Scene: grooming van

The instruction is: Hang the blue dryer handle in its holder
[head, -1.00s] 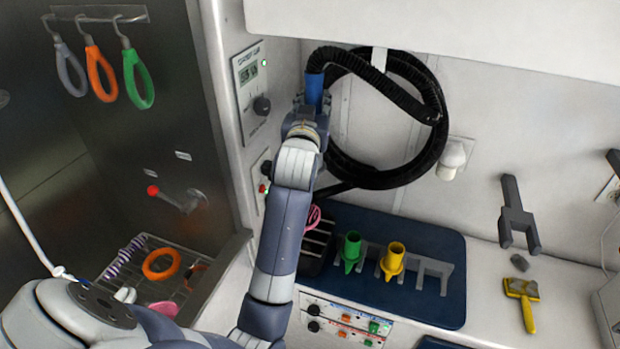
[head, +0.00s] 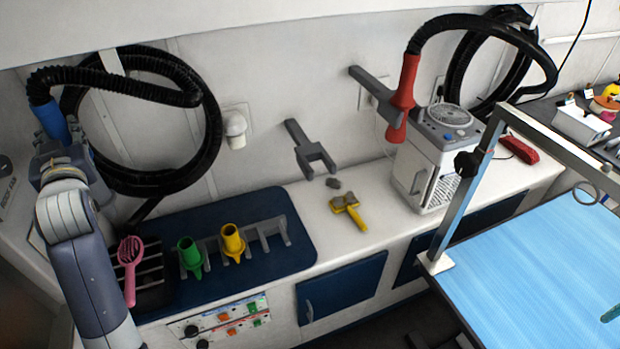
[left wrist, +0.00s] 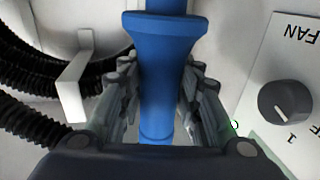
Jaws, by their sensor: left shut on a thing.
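The blue dryer handle (head: 52,120) is at the left of the head view, with a black ribbed hose (head: 120,85) running from its top. My left gripper (head: 54,152) is shut on it. In the left wrist view the blue handle (left wrist: 165,60) stands between the two fingers, its flared part above them. An empty grey forked holder (head: 312,155) is on the back wall, well to the right of my gripper. A second grey holder (head: 368,82) has a red dryer handle (head: 404,95) in it. My right gripper is not in view.
A blue mat (head: 290,205) carries a rack with green (head: 189,255) and yellow (head: 232,242) nozzles. A pink brush (head: 130,262) is beside them. A yellow tool (head: 348,210) lies below the empty holder. A white machine (head: 432,160) and blue table (head: 550,265) are right. A fan knob (left wrist: 286,103) is near my wrist.

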